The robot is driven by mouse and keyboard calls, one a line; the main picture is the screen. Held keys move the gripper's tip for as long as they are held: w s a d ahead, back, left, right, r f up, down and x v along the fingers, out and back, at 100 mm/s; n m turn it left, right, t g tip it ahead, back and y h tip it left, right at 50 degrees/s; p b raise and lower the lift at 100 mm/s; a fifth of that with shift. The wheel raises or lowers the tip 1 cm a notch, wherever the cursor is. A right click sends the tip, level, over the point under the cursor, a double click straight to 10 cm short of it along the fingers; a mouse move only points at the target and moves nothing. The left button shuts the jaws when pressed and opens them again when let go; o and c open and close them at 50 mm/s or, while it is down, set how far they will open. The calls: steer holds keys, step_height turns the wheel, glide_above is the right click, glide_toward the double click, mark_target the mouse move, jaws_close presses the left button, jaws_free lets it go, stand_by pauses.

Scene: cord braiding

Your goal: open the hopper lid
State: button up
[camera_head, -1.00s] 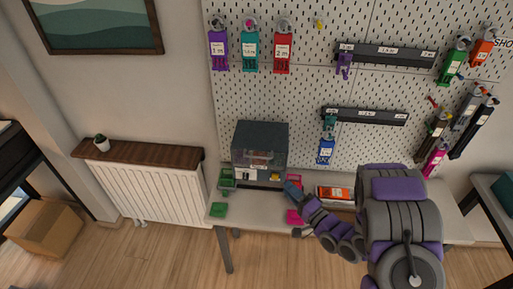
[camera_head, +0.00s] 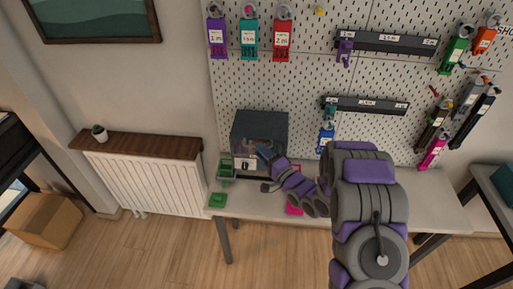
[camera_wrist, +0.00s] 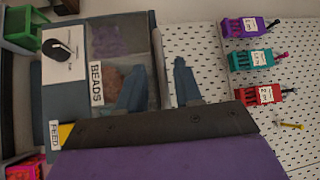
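The hopper is a dark grey box with a clear front window on the bench against the pegboard. Its lid (camera_head: 260,124) is the flat dark top and looks closed. In the wrist view the hopper front (camera_wrist: 105,40) is turned sideways, with a BEADS label (camera_wrist: 96,84) and a FEED label (camera_wrist: 54,134); brown contents show behind the window. My gripper (camera_head: 264,152) is in front of the hopper's upper front. In the wrist view my gripper (camera_wrist: 158,88) has its fingers apart and empty: one overlaps the window, the other is beyond the lid edge (camera_wrist: 155,60). Contact cannot be told.
A green bin (camera_head: 226,170) stands left of the hopper, and a green item (camera_head: 217,200) lies near the bench's left end. A pink item (camera_head: 294,209) is near the front edge. Tagged tools hang on the pegboard (camera_head: 290,85). My arm hides the bench's middle.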

steer(key=shift+x, duration=1.75)
steer(key=shift+c, duration=0.3)
jaws_close()
